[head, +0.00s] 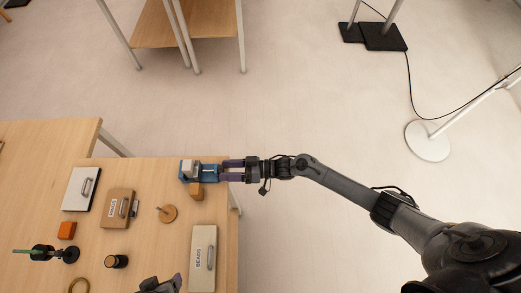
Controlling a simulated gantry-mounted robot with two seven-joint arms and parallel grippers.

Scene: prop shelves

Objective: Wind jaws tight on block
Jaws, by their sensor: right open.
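A small blue vise (186,172) stands near the table's far right corner, with a pale grey part on top at its left end. A tan wooden block (196,192) shows at its near side; whether the jaws touch it is too small to tell. My right gripper (223,171) comes in from the right, fingers pointing left. It is open, its two purple-grey fingers apart, with the fingertips at the vise's right end. Whether they touch the vise or its handle cannot be told. My left gripper is not clearly seen.
A tan handled box lid marked BEADS (202,257), a round wooden piece (167,213), a brown handled box (117,208), a white handled panel (81,188) and an orange block (66,230) lie on the table. A dark object (162,285) is cut off below.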

